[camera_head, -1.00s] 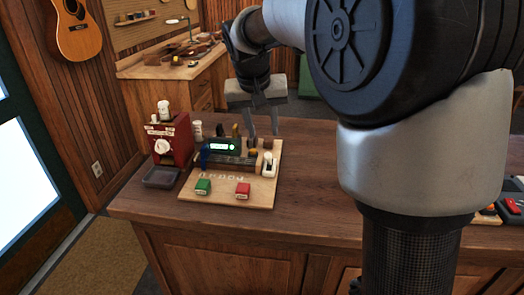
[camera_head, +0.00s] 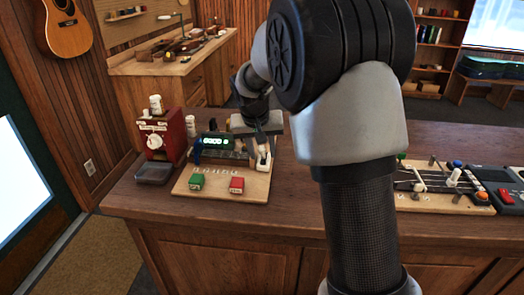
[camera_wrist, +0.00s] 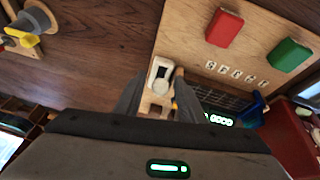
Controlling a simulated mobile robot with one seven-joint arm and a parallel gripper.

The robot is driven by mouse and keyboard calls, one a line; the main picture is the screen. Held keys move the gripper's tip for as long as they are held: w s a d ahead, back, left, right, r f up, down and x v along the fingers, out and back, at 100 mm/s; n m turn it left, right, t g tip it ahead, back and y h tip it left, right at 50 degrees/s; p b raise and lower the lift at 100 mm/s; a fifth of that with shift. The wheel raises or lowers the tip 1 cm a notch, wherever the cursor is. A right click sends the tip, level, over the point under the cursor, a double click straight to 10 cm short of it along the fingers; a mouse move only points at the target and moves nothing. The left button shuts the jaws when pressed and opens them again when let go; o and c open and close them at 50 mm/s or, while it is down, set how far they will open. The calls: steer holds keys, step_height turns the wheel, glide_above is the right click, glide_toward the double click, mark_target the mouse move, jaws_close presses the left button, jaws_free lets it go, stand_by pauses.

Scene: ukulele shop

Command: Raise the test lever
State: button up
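A small white lever (camera_head: 263,158) stands at the right side of a light wooden test board (camera_head: 213,187). In the wrist view the white lever (camera_wrist: 159,74) shows between my two fingers. My gripper (camera_head: 260,147) points down over it, with one finger on each side. In the wrist view my gripper (camera_wrist: 157,98) is open, and a gap shows around the lever; I cannot tell whether a finger touches it. The board also carries a green block (camera_head: 196,179), a red block (camera_head: 236,185) and a lit green display (camera_head: 216,142).
A red box with a dial (camera_head: 174,138) and a grey tray (camera_head: 155,172) stand left of the board. Another fixture board (camera_head: 440,198) lies to the right on the counter (camera_head: 280,211). Bare counter lies between the boards. A workbench (camera_head: 170,65) stands behind.

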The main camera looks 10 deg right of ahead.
jaws_close()
steer(key=shift+r, duration=0.1)
